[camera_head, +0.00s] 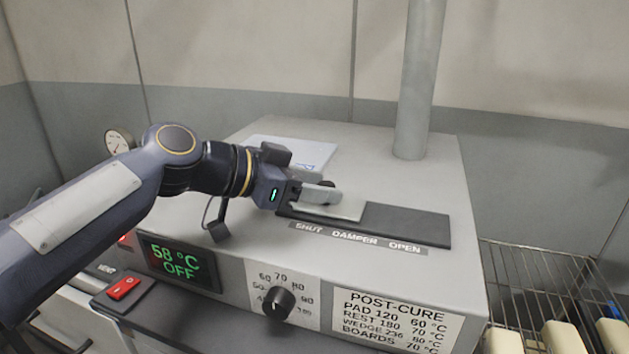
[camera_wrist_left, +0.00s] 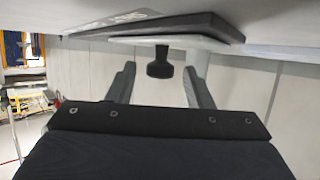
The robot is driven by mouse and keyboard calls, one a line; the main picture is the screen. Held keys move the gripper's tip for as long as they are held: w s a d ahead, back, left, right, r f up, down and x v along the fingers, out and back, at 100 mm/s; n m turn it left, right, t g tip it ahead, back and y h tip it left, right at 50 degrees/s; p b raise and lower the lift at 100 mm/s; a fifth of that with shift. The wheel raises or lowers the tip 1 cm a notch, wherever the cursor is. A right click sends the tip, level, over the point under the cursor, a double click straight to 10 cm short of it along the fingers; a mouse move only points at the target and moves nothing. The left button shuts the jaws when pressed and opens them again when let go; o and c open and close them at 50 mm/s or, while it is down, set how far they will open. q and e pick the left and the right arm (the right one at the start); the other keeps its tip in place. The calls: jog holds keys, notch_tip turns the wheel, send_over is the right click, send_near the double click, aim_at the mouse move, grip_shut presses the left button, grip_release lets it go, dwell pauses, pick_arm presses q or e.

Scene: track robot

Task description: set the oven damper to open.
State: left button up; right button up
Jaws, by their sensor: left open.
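The oven (camera_head: 390,180) has a damper on its top: a light sliding plate (camera_head: 345,211) over a dark strip (camera_head: 415,224). The plate lies at the left, toward the SHUT end of the label (camera_head: 357,237); the dark strip shows bare toward OPEN. My left gripper (camera_head: 322,193) is at the plate's left part, open. In the left wrist view, the dark damper knob (camera_wrist_left: 160,66) stands between the two spread fingers, with a gap on each side. In the head view the fingers hide most of the knob. My right gripper is not in view.
A grey pipe (camera_head: 415,90) rises from the oven's back right. A white sheet (camera_head: 300,152) lies behind my gripper. The front has a display (camera_head: 178,262) reading 58 °C OFF, a dial (camera_head: 278,301) and a red switch (camera_head: 123,288). A wire rack (camera_head: 530,290) stands at the right.

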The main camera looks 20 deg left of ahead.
pick_arm(q)
jog(key=shift+c, duration=0.4)
grip_shut()
jog(key=shift+d, duration=0.35)
jog(key=d, duration=0.9)
jog(key=shift+s, duration=0.2)
jog(key=shift+d, duration=0.25)
jog(key=shift+c, duration=1.5)
grip_release()
jog(key=o, duration=0.4)
jog(key=shift+d, duration=0.2)
jog(key=shift+a, duration=0.1)
